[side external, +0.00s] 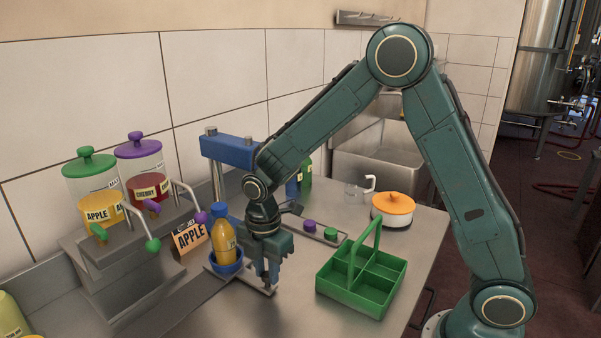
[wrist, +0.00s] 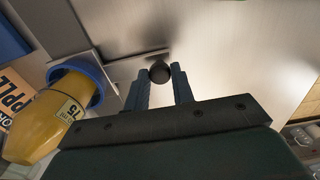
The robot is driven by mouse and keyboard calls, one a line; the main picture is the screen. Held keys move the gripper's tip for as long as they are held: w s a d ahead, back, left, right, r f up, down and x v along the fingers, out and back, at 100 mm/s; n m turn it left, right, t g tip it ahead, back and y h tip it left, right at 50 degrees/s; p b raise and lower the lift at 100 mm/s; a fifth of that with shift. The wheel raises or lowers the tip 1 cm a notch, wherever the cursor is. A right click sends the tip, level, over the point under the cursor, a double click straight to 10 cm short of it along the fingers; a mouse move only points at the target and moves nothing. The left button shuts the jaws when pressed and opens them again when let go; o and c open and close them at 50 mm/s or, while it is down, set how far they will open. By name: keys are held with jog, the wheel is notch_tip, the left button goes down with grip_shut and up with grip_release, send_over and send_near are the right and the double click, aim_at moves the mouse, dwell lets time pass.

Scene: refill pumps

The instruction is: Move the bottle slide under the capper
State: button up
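The bottle slide (side external: 249,285) is a flat metal plate carrying a blue cup (side external: 226,268). A yellow-orange bottle (side external: 223,243) with a blue cap stands upright in the cup; the bottle (wrist: 35,125) and cup (wrist: 98,84) also show at the left of the wrist view. The blue capper (side external: 228,150) is an arm on metal posts behind the bottle. My gripper (side external: 268,281) points down at the slide's right end. In the wrist view, the slide's dark round knob (wrist: 160,72) lies between my fingertips; whether they grip it is unclear.
A green divided caddy (side external: 362,285) stands close to the right of my gripper. An APPLE sign (side external: 189,238) stands left of the bottle. Purple and green caps (side external: 331,234) sit on a strip behind. A white pot (side external: 398,210) with an orange lid stands at the back right.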

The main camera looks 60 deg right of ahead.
jog(key=shift+d, duration=0.1)
jog(key=shift+d, duration=3.1)
jog(key=shift+d, duration=2.05)
jog(key=o, duration=0.9)
jog(key=shift+c, duration=0.2)
notch_tip(320, 180, up, 14)
